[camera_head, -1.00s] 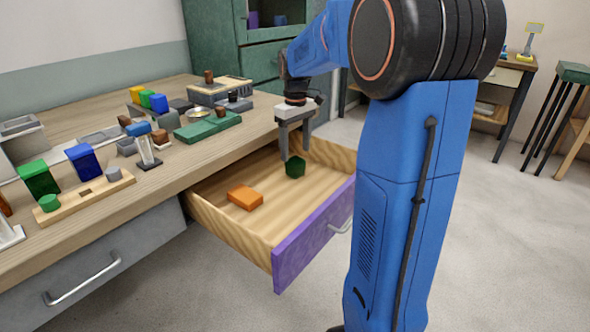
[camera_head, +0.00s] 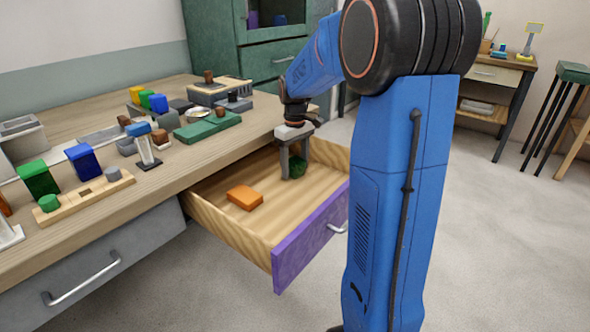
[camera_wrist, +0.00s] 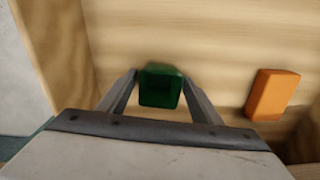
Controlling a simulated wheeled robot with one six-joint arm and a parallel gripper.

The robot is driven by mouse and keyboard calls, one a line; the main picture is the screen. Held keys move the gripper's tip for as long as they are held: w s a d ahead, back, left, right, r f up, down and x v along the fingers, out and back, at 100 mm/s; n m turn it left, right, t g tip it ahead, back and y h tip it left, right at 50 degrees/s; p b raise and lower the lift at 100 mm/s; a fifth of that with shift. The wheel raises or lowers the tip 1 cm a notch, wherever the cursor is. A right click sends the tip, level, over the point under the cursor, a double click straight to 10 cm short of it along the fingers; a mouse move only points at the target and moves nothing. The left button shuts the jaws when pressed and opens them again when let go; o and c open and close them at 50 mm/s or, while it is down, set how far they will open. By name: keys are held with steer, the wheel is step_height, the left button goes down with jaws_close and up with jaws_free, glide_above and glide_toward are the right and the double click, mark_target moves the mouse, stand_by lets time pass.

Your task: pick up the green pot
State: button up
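The green pot (camera_wrist: 161,86) is a small dark green block-like pot in the open drawer. In the head view the green pot (camera_head: 298,167) is partly hidden behind my gripper. My gripper (camera_head: 290,174) points down into the drawer.
An orange block (camera_head: 245,197) lies in the same drawer, and right of the pot in the wrist view (camera_wrist: 272,95). The drawer's purple front (camera_head: 308,240) and wooden sides surround the pot. The workbench (camera_head: 150,190) above holds several coloured blocks and fixtures.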

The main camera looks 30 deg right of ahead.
steer(key=c, duration=0.9)
